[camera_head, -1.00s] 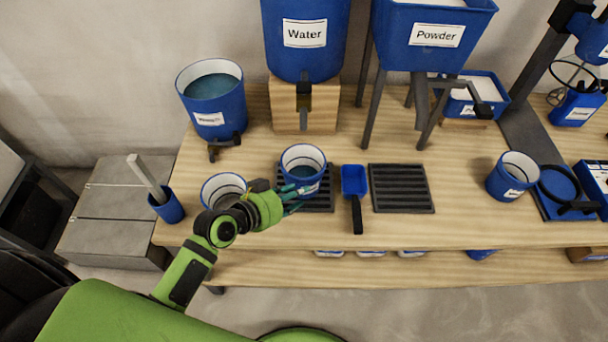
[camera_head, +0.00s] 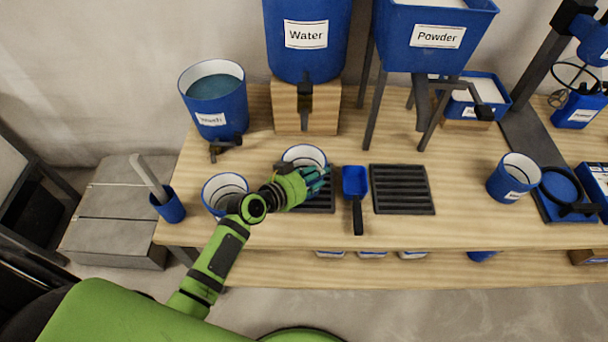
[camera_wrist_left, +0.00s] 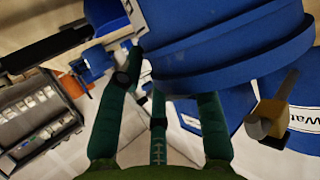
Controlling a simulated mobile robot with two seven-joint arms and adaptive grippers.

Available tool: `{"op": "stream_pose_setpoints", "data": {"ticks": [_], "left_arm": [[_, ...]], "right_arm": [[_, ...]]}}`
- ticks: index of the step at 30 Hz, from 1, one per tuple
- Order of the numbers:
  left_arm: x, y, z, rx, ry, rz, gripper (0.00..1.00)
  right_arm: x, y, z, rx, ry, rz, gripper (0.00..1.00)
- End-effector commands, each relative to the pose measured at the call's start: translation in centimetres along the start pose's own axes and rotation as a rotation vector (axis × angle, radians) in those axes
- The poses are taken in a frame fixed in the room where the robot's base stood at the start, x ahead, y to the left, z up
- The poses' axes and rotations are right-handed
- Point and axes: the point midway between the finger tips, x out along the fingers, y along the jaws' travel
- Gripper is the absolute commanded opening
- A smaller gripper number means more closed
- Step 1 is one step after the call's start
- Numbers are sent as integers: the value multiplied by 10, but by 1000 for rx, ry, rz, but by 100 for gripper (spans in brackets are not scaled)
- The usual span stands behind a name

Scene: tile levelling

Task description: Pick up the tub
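A blue tub with a white inside (camera_head: 303,154) stands on the left black grate (camera_head: 322,205), below the Water tank. My left gripper (camera_head: 320,178) is at the tub's near side and hides most of its front. In the left wrist view, the blue wall of a tub (camera_wrist_left: 235,55) fills the upper middle. The left gripper's green fingers (camera_wrist_left: 165,90) are spread apart there, close to the tub's wall; whether they touch it I cannot tell. My right gripper is not in view.
Another blue tub (camera_head: 224,190) stands left of my gripper, partly behind the arm. A blue scoop (camera_head: 355,184) and an empty grate (camera_head: 402,189) lie to the right. The Water tank (camera_head: 306,50) and its tap stand behind.

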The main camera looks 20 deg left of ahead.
Motion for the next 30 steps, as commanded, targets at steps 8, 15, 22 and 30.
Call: {"op": "stream_pose_setpoints", "data": {"ticks": [8,15,22,30], "left_arm": [[0,0,1,0,-2,0,0],[0,0,0,1,-1,0,0],[-2,0,-4,2,-1,1,0],[-18,0,-43,5,6,-1,0]], "right_arm": [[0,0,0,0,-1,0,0],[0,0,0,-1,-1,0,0],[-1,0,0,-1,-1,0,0],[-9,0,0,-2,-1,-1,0]]}}
